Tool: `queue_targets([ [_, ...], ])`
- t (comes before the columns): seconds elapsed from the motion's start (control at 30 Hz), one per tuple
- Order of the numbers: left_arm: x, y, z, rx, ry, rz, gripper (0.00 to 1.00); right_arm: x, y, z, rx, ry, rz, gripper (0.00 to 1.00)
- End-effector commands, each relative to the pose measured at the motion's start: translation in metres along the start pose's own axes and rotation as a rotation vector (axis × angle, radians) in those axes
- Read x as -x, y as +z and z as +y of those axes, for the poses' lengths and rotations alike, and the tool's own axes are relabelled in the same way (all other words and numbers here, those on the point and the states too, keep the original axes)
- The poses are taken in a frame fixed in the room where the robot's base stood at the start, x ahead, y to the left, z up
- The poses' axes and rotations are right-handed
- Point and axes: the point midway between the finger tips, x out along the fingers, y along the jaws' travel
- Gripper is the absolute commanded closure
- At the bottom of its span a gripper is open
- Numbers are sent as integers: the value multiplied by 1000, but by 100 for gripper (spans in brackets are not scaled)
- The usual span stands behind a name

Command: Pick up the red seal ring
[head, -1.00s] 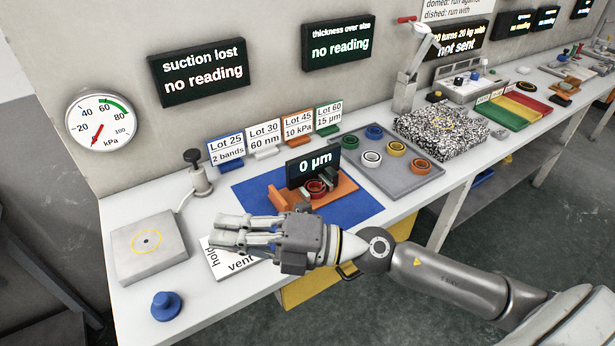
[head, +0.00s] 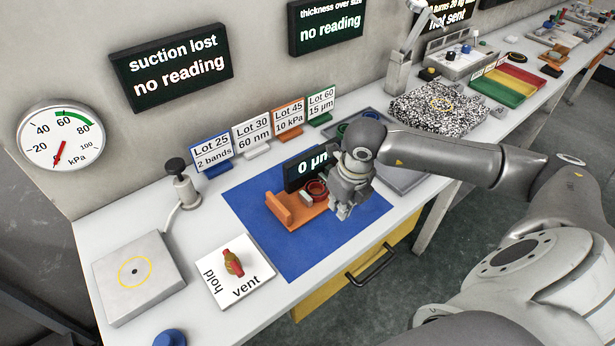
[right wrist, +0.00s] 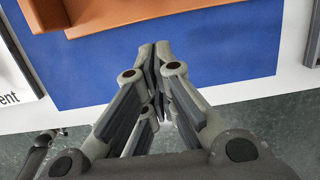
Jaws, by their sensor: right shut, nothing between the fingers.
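The red seal ring (head: 317,190) sits on the orange gauge stand (head: 299,211), on the blue mat (head: 262,232). A dark display reading 0 µm (head: 303,170) stands behind it. My right gripper (head: 341,212) points down just right of the stand, over the mat, apart from the ring as far as I can see. In the right wrist view its fingers (right wrist: 155,52) are shut with nothing between them. That view also shows part of the orange stand (right wrist: 135,14) at the top, but not the ring. My left gripper is not in view.
Lot cards (head: 251,136) line the back. The grey ring tray (head: 402,180) is mostly hidden behind my arm. The mat's front is clear.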

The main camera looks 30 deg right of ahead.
Motion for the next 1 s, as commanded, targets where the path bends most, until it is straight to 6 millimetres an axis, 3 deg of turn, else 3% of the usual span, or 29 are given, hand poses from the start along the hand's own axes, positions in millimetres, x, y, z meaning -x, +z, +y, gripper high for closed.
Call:
queue_targets([
  [0.63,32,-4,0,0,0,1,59,-15,102,2,0,5,-1,100],
  [0.77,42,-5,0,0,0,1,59,-23,102,2,1,4,5,100],
  [0.83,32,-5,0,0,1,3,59,-32,102,2,2,3,0,100],
  [1.0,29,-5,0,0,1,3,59,-35,101,2,1,3,1,100],
])
